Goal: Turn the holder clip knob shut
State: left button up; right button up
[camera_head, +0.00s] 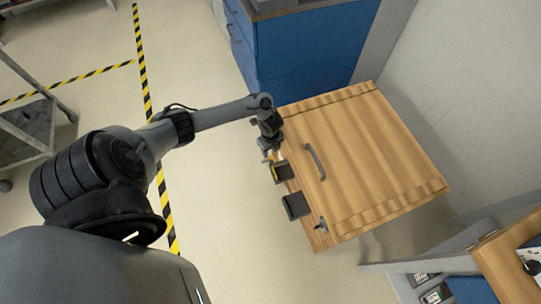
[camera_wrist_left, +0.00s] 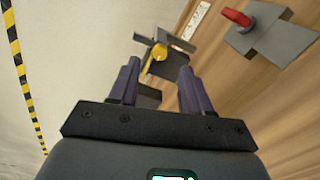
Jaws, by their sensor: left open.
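A yellow knob (camera_wrist_left: 157,55) sits on a dark grey clip on the side of the wooden cart (camera_head: 375,150). Near the top of the left wrist view, the knob lies between the purple fingertips of my open left gripper (camera_wrist_left: 158,68); I cannot tell whether they touch it. In the head view, my left gripper (camera_head: 271,148) is at the cart's left edge, and a bit of yellow (camera_head: 270,162) shows just below it. A red knob (camera_wrist_left: 238,17) on a grey bracket (camera_wrist_left: 272,38) is to the right in the wrist view. My right gripper is not in view.
The cart's wooden cover has a grey handle (camera_head: 316,161). Dark plates (camera_head: 295,206) stick out from its left edge, and a small grey latch (camera_head: 321,224) is at the lower corner. A blue cabinet (camera_head: 310,50) stands behind.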

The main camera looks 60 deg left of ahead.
aim_at(271, 157)
pick_arm(q)
jog(key=shift+f+b, duration=1.25)
jog(key=shift+f, duration=1.45)
grip_shut()
